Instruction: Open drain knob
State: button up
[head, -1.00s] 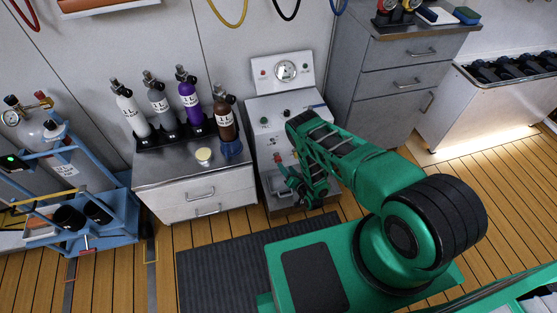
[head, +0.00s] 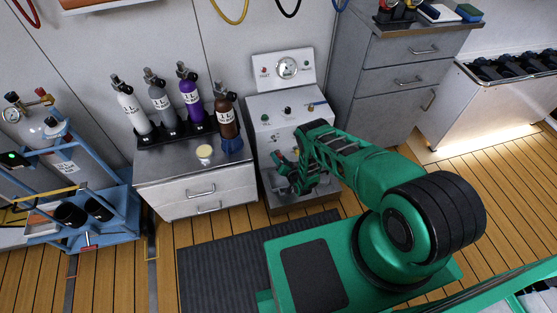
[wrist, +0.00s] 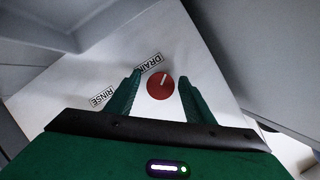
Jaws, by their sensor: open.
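The drain knob is a round red knob (wrist: 160,85) with a white pointer line, below the DRAIN label (wrist: 148,63) in the wrist view. My gripper (wrist: 160,79) is open, with one green finger on each side of the knob. In this view a gap shows between the knob and each finger; whether the fingers reach around it in depth I cannot tell. In the head view my gripper (head: 279,162) is at the front of the white fill panel (head: 290,105), low on it. The knob is hidden by my arm there.
A RINSE label (wrist: 103,97) is left of the DRAIN label. A cabinet (head: 197,180) with several labelled bottles stands left of the panel. A grey drawer cabinet (head: 385,110) stands to its right. A dark mat (head: 215,265) lies on the floor in front.

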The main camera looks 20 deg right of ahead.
jog(key=shift+w, duration=0.15)
jog(key=c, duration=1)
jog(key=shift+n+h, duration=1.3)
jog(key=shift+n, duration=0.7)
jog(key=shift+f, duration=0.1)
jog(key=o, duration=1)
